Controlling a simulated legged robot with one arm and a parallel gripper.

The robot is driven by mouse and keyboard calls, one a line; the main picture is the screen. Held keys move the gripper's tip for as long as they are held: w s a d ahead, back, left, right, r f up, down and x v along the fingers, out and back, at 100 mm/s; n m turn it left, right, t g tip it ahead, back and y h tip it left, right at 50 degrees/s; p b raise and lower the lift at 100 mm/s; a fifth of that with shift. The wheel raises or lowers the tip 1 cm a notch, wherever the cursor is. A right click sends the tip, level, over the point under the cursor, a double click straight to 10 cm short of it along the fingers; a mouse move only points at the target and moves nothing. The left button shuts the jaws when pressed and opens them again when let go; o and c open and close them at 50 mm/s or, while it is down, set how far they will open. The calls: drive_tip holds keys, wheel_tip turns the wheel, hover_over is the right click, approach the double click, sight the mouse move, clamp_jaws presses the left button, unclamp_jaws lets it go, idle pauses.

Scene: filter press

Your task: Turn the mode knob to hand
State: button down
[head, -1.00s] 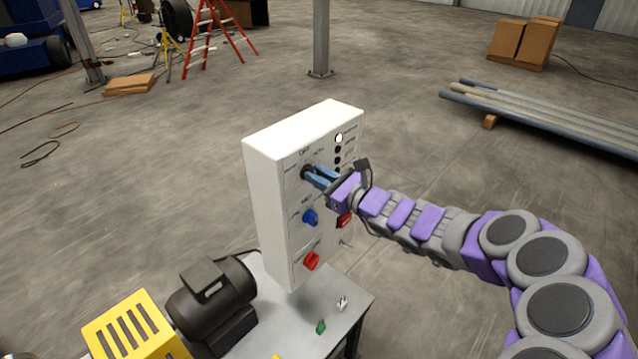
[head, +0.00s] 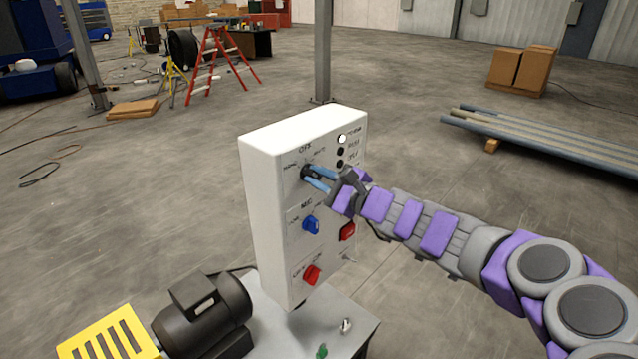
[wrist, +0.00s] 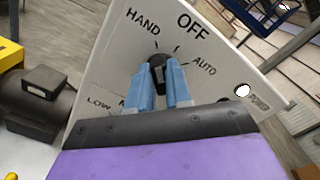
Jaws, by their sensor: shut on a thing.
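The black mode knob (head: 306,172) is at the top of the white control box's front face. In the wrist view the knob (wrist: 158,62) sits below the HAND, OFF and AUTO labels. Its upper end lies close to the HAND tick, but the fingers partly cover it and its exact pointing is hard to tell. My gripper (head: 314,177) reaches in from the right, its two blue fingers shut on the knob, one on each side in the wrist view (wrist: 160,80).
The white box (head: 262,200) stands on a grey metal table (head: 340,315). Below the mode knob are a blue knob (head: 311,224) and a red knob (head: 312,274), with a red switch (head: 347,232) at right. A black motor (head: 205,315) stands left of the box.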

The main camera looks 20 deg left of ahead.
drive_tip(key=shift+f, duration=0.1)
idle(0.3)
drive_tip(key=c, duration=1)
unclamp_jaws()
drive_tip(key=shift+c, duration=0.2)
drive_tip(key=shift+d, duration=0.1)
drive_tip(key=p+v, duration=0.1)
drive_tip(key=v, duration=1.6)
drive_tip(key=shift+p, duration=0.4)
